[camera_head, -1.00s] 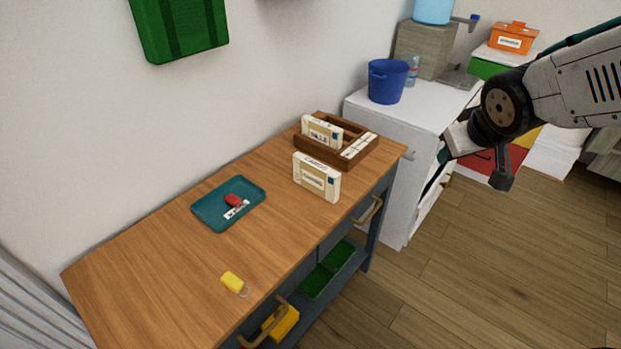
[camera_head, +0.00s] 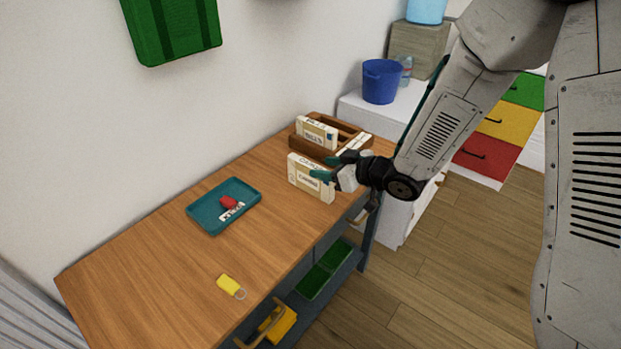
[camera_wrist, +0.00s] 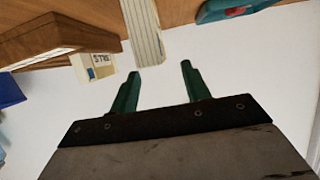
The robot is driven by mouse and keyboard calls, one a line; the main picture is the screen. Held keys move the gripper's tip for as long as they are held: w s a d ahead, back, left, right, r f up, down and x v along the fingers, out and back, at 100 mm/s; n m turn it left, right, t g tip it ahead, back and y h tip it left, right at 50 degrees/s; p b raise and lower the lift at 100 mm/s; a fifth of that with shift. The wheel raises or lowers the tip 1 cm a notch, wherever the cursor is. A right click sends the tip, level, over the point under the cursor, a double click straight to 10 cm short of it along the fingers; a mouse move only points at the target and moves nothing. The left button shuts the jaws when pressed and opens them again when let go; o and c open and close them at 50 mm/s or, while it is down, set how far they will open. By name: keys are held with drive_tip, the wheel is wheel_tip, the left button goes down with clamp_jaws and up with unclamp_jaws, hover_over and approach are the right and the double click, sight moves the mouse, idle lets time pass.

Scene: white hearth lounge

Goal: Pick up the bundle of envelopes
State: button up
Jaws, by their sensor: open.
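The bundle of envelopes (camera_head: 306,178) is a cream block with printed labels. It stands upright on the wooden table, in front of the wooden letter box. In the wrist view the bundle (camera_wrist: 143,32) shows its striped top edges, just beyond the left fingertip. My gripper (camera_head: 333,166) has green fingers and is open. In the head view it overlaps the bundle's upper right part. In the wrist view the gap between the fingers (camera_wrist: 160,70) is empty, and the bundle lies ahead and to the left. Whether a finger touches it I cannot tell.
The wooden letter box (camera_head: 314,147) with more envelopes stands close behind the bundle. A teal tray (camera_head: 205,222) with a red item lies to the left. A yellow key tag (camera_head: 229,286) lies near the front edge. The table between them is clear. A blue bucket (camera_head: 381,82) stands behind on a white cabinet.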

sight(314, 166)
drive_tip(key=x, duration=0.4)
drive_tip(key=shift+w+a+f, duration=0.1)
drive_tip(key=shift+w+f, duration=0.15)
drive_tip(key=shift+f, duration=0.05)
clamp_jaws()
